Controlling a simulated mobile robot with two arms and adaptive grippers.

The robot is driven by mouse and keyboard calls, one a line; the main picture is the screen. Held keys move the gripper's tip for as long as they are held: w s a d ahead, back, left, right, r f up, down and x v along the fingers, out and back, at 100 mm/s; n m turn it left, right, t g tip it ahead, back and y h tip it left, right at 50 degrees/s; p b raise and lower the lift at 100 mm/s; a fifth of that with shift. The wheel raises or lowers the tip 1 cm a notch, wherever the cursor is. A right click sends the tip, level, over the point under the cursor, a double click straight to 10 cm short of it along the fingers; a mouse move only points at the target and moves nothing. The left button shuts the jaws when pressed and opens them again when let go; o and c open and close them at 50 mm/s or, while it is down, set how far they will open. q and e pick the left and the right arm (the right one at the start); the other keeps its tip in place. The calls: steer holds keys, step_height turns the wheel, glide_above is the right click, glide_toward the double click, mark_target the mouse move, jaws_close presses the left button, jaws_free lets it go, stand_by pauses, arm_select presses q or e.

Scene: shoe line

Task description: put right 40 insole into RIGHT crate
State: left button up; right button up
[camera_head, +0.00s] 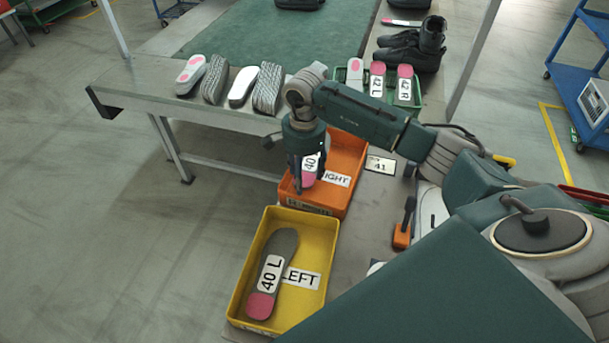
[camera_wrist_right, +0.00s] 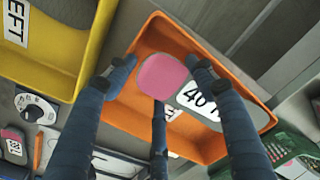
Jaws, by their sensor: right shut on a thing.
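The right 40 insole (camera_head: 309,182) has a grey body, a pink heel patch and a white label reading 40, partly hidden by the fingers. My right gripper (camera_head: 306,172) is shut on it and points down over the orange RIGHT crate (camera_head: 347,152). The insole hangs steeply, within the crate's outline. In the right wrist view, its pink end (camera_wrist_right: 162,76) shows between the fingers, with the orange crate (camera_wrist_right: 205,42) behind it. I cannot tell whether it touches the crate floor. My left gripper is not in view.
The yellow LEFT crate (camera_head: 329,226) stands in front, holding the 40 L insole (camera_head: 272,272). A green crate (camera_head: 418,98) holds insoles marked 42. Several shoe soles (camera_head: 215,79) lie on the table at the back. Black shoes (camera_head: 405,52) stand at the back right.

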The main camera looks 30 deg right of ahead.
steer(key=shift+s+f, duration=0.25)
steer(key=shift+f, duration=0.2)
steer(key=o, duration=0.9)
steer(key=shift+o, duration=0.8)
steer(key=shift+w+d+f, duration=0.1)
steer(key=shift+w+f, duration=0.1)
steer(key=shift+w, duration=0.05)
steer(key=shift+r, duration=0.1)
steer(key=shift+r, duration=0.15)
steer(key=shift+r+p, duration=0.25)
steer(key=shift+p, duration=0.2)
steer(key=shift+r+p, duration=0.55)
step_height(320, 180, up, 12)
steer(key=b, duration=0.3)
steer(key=shift+f, duration=0.2)
